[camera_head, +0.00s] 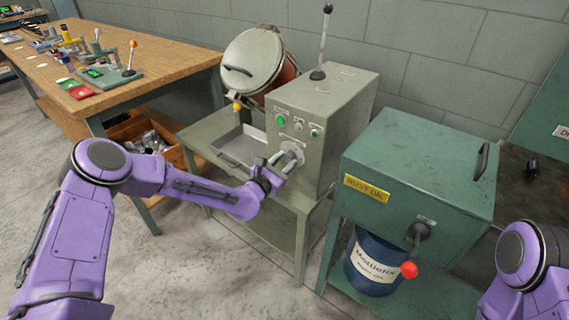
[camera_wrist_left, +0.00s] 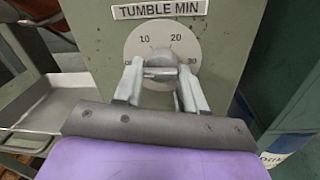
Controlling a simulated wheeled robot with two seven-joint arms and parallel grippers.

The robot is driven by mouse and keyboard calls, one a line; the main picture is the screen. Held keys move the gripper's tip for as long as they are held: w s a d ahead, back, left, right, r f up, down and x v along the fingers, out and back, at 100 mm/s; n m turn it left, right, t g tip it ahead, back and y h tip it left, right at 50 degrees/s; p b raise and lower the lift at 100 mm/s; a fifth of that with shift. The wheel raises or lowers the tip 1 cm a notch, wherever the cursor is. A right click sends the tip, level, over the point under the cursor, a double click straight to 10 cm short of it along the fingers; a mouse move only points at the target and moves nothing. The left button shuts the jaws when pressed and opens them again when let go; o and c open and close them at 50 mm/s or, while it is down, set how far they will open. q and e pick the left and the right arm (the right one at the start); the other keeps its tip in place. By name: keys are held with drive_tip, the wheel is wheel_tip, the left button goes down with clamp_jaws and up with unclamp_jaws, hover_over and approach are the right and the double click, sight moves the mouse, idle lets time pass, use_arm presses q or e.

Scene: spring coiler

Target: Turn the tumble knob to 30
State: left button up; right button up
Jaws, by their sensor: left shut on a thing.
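The tumble knob (camera_wrist_left: 160,63) is a grey knob on a pale round dial (camera_wrist_left: 188,35) under the "TUMBLE MIN" label (camera_wrist_left: 160,9) in the left wrist view. My left gripper (camera_wrist_left: 160,74) is shut on the knob, one finger on each side. The knob's pointer cannot be made out. In the head view my left gripper (camera_head: 284,160) is at the dial on the front of the grey-green machine (camera_head: 325,105). My right gripper is out of view.
The machine has a lidded drum (camera_head: 253,60), a tall lever (camera_head: 322,40) and a green button (camera_head: 281,119). A green "RUST OIL" cabinet (camera_head: 420,160) with a red-knobbed crank (camera_head: 409,269) stands to the right. A wooden workbench (camera_head: 160,65) stands at left.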

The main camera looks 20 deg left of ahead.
use_arm(q)
drive_tip(key=m+b, duration=0.3)
drive_tip(key=m, duration=0.3)
drive_tip(key=m+h+b, duration=0.1)
drive_tip(key=m+b, duration=0.2)
drive_tip(key=m, duration=0.3)
drive_tip(key=shift+f+m, duration=0.2)
drive_tip(key=shift+m, duration=0.1)
drive_tip(key=m+b, duration=0.1)
drive_tip(key=m, duration=0.3)
drive_tip(key=shift+m, duration=0.4)
drive_tip(key=m+b, duration=0.1)
drive_tip(key=m, duration=0.5)
drive_tip(key=m+h+b, duration=0.1)
drive_tip(key=m, duration=0.6)
drive_tip(key=m+g+b, duration=0.1)
drive_tip(key=m+b, duration=0.1)
drive_tip(key=m, duration=0.4)
drive_tip(key=shift+r, duration=0.3)
drive_tip(key=shift+m, duration=0.4)
